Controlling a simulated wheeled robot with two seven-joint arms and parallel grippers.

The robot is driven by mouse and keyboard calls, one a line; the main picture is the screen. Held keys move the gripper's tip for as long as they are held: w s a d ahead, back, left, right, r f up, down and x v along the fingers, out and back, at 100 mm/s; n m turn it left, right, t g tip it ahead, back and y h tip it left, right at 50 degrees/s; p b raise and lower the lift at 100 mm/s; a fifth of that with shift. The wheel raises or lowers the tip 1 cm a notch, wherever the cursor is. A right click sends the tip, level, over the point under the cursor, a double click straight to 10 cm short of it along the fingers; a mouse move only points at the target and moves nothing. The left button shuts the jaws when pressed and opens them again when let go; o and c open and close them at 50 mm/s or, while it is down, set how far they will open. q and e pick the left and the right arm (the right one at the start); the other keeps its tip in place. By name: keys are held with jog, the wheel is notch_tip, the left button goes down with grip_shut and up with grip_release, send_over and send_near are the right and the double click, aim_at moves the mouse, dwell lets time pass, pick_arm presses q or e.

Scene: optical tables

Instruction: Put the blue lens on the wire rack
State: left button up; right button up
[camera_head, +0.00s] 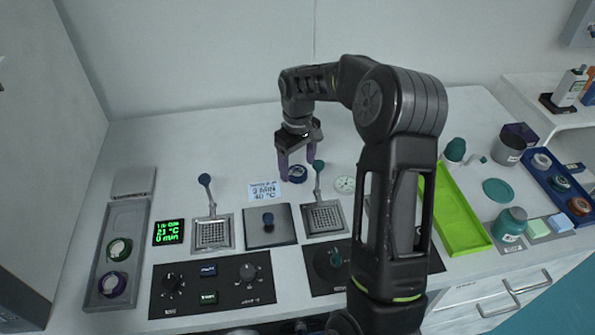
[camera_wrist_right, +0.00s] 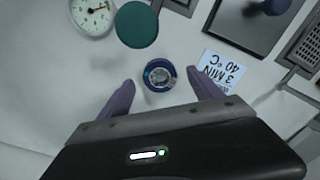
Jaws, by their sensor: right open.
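The blue lens (camera_head: 298,174) is a small round piece with a dark blue rim, lying on the white table near the back middle. It also shows in the right wrist view (camera_wrist_right: 160,74), with a clear or greyish centre. My right gripper (camera_head: 297,164) points down over it, with its purple fingers open on either side. In the wrist view the lens lies between and slightly beyond the fingertips (camera_wrist_right: 161,84), with space on both sides. I cannot clearly identify a wire rack; my right arm hides part of the table. My left gripper is not in view.
Two mesh-topped square units (camera_head: 212,233) (camera_head: 325,219) with ball-ended handles flank a lidded one (camera_head: 268,226). A label card (camera_head: 265,193) and dial gauge (camera_head: 345,184) are near the lens. A grey tray (camera_head: 129,212) stands left; green (camera_head: 459,222) and blue (camera_head: 556,189) trays stand right.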

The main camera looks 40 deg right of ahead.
jog(key=shift+f, duration=0.95)
jog(key=c, duration=1.5)
